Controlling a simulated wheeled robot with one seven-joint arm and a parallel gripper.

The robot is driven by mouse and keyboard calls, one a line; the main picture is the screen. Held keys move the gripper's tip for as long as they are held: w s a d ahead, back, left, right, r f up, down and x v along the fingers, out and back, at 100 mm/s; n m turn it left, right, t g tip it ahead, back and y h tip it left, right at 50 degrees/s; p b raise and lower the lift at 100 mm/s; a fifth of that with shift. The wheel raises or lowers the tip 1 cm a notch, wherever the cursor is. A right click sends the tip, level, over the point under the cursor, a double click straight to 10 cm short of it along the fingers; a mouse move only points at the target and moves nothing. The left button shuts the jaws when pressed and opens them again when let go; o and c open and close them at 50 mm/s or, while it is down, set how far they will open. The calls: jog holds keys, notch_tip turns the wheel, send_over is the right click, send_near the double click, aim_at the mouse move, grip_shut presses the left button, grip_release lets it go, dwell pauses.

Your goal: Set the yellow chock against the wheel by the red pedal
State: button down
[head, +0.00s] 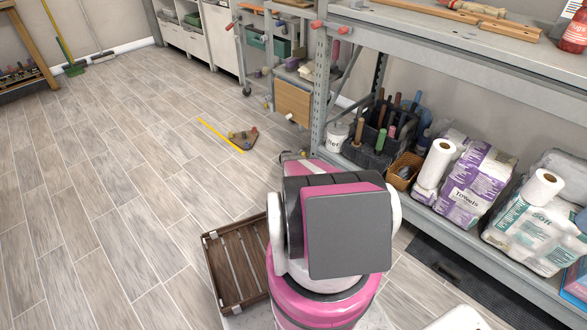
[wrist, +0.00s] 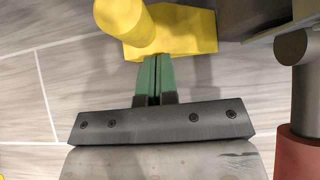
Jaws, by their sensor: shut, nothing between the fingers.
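The yellow chock (wrist: 190,38) lies on the floor at the top of the wrist view, with a thick round yellow post (wrist: 130,25) at its left. My gripper (wrist: 154,58) has its green fingers together and empty, their tips right at the chock's near side; I cannot tell if they touch. A dark grey part (wrist: 238,18), possibly the wheel, lies just right of the chock, partly out of frame. A red cylinder (wrist: 300,152), possibly the red pedal, is at lower right below a grey bar (wrist: 300,65). In the head view my arm hides the gripper and chock.
A grey metal shelf (head: 440,200) with paper towels and a tool caddy stands at right. A slatted wooden crate (head: 232,262) lies on the floor left of my arm. A yellow strip (head: 220,135) lies farther off. The floor at left is clear.

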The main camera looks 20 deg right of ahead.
jog(key=shift+d, duration=0.1)
dwell(0.3)
jog(key=a, duration=0.1)
jog(key=s+a, duration=0.1)
jog(key=a, duration=0.2)
jog(key=shift+s+a+r, duration=0.15)
jog(key=shift+s+r, duration=0.05)
jog(key=shift+s, duration=0.15)
jog(key=v, duration=0.9)
jog(key=shift+r, duration=0.2)
